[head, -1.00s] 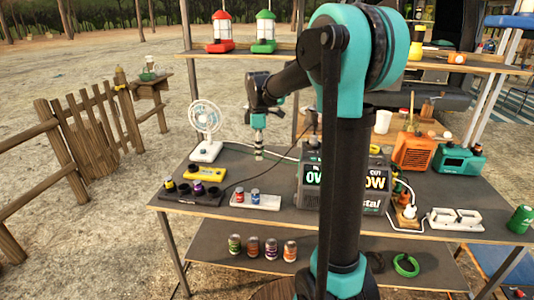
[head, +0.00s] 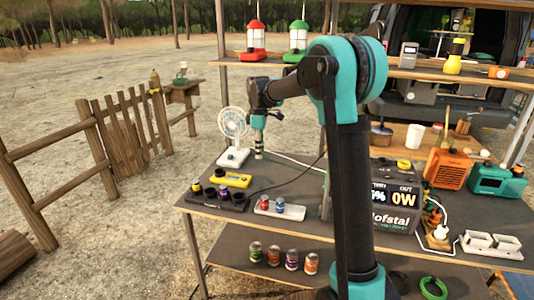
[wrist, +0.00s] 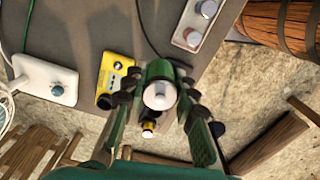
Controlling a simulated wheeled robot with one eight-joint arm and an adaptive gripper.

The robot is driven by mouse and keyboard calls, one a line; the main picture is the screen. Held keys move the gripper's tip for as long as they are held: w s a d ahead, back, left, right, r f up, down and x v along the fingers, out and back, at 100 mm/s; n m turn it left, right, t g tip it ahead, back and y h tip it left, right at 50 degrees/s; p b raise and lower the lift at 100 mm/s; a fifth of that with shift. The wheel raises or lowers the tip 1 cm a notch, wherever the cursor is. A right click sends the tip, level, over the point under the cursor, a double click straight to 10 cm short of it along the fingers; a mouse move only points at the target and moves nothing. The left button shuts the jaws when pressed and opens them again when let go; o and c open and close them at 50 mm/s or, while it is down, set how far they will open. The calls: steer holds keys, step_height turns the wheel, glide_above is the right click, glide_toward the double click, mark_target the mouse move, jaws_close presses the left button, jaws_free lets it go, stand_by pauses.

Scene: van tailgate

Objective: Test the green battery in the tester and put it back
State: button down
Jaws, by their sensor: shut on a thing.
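My gripper (wrist: 155,92) is shut on the green battery (wrist: 160,71), a green cylinder with a pale round end facing the wrist camera. The yellow tester (head: 232,180) lies on the table, and shows just left of the battery in the wrist view (wrist: 112,72). The dark battery holder (head: 236,206) stands in front of the tester with a yellow and a purple battery in it. In the wrist view my gripper mostly hides it.
A white fan (head: 233,140) stands behind the tester. A pale tray (head: 265,212) with a red and a blue battery lies right of the holder. The power station (head: 392,205) is farther right, partly behind my arm. Several cans stand on the lower shelf.

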steer(key=w+a, duration=1.5)
steer(key=a, duration=0.4)
steer(key=shift+w, duration=0.35)
steer(key=shift+a, duration=0.1)
steer(key=shift+f, duration=7.25)
steer(key=shift+f, duration=0.9)
steer(key=shift+s+f, duration=0.1)
steer(key=shift+f, duration=0.2)
